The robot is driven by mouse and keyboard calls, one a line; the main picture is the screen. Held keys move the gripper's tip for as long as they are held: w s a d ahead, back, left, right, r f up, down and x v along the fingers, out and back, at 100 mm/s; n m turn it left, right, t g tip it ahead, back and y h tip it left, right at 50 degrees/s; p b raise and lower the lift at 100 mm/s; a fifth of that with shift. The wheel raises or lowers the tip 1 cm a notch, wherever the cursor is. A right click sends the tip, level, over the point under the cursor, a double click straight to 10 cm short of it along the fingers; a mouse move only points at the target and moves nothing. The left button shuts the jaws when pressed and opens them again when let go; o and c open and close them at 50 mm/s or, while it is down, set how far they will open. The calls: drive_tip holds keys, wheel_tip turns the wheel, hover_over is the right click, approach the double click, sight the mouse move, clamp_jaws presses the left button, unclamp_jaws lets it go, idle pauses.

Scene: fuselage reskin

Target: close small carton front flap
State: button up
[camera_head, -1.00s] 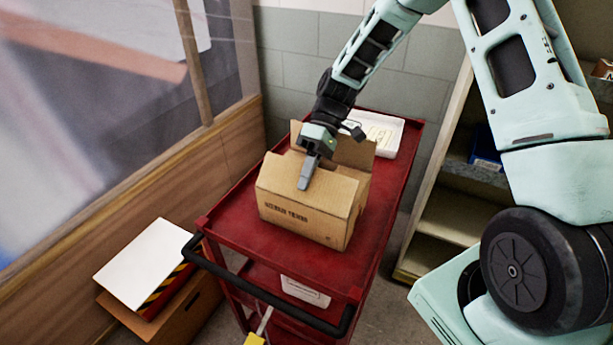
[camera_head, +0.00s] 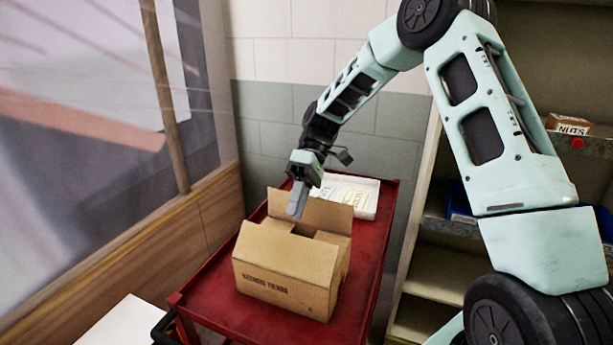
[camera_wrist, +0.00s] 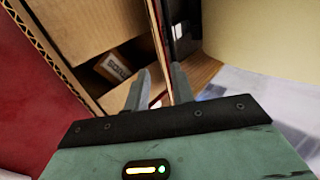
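The small brown carton (camera_head: 287,285) stands on the red cart, its printed side facing the head camera. Its front flap (camera_head: 285,251) slopes inward over part of the opening and is not flat. My gripper (camera_head: 296,212) points down above the opening, behind the front flap. In the wrist view, the fingers of my gripper (camera_wrist: 158,78) are a little apart, near an upright cardboard edge (camera_wrist: 159,35); contact cannot be told. A small printed box (camera_wrist: 114,69) shows inside the carton.
The red cart (camera_head: 362,290) has a white tray (camera_head: 357,192) with papers behind the carton. A wall and window frame stand to the left, shelves (camera_head: 437,270) to the right. A white-topped thing (camera_head: 120,325) is low at the left.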

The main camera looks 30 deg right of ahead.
drive_tip(key=v, duration=0.8)
drive_tip(key=shift+b, duration=0.45)
drive_tip(key=shift+w+d+r, duration=0.1)
drive_tip(key=shift+d, duration=0.05)
